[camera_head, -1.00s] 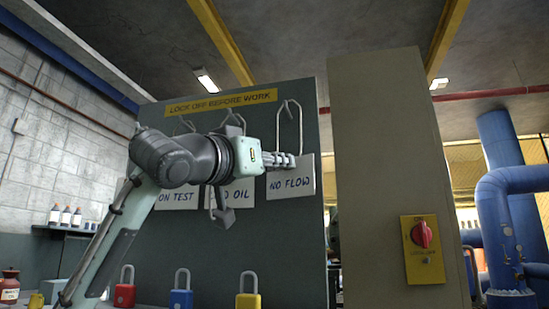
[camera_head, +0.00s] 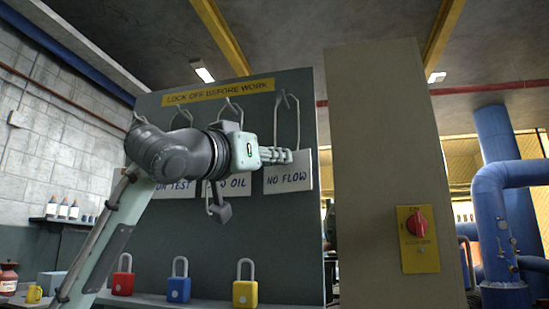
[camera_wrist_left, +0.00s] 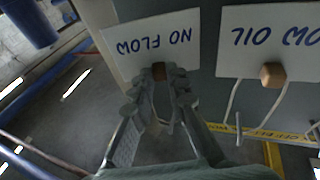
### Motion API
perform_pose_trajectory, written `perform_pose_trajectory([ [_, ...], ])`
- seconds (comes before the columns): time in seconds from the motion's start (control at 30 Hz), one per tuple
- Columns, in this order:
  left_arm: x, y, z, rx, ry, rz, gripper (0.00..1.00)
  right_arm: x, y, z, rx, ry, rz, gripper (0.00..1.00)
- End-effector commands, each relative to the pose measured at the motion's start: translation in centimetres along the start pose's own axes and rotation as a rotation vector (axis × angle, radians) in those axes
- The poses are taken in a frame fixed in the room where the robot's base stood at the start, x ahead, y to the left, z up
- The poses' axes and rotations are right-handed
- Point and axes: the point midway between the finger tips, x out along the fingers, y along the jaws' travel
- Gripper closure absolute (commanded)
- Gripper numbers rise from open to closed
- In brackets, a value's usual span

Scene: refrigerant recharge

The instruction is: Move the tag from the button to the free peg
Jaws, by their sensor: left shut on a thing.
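The white NO FLOW tag (camera_head: 288,182) is upright in front of the grey-green board at upper right. Its thin loop rises to the right hook (camera_head: 285,97); I cannot tell whether it bears on it. My left gripper (camera_head: 290,156) is shut on the brown block (camera_wrist_left: 159,70) on this tag. The red knob (camera_head: 417,224) on a yellow plate carries no tag. My right gripper is out of view.
Red (camera_head: 122,283), blue (camera_head: 178,289) and yellow (camera_head: 245,292) padlocks stand on a ledge below the tags. A beige column (camera_head: 376,160) stands right of the board. Blue pipes (camera_head: 500,220) are at far right. Bottles (camera_head: 63,210) stand on a left shelf.

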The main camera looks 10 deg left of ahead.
Motion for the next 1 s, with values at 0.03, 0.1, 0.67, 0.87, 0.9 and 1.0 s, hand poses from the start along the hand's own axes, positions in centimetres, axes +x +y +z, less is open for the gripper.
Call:
perform_pose_trajectory([
  [0.03,0.0,0.0,0.0,0.0,0.0,0.0,0.84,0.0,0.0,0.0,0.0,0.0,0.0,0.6],
  [0.1,0.0,0.0,0.0,0.0,0.0,0.0,0.76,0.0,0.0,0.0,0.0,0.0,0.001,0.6],
  [0.67,-1.3,0.0,-0.1,0.0,0.001,0.0,0.61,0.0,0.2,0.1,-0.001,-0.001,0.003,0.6],
  [0.87,-5.4,0.0,-0.1,0.002,0.003,-0.001,0.61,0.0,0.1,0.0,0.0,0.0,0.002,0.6],
  [0.9,-6.2,0.0,0.0,0.003,0.002,-0.001,0.61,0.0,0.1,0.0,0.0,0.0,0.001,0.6],
  [1.0,-8.3,0.0,-0.1,0.002,0.002,-0.001,0.61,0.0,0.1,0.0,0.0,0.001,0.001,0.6],
])
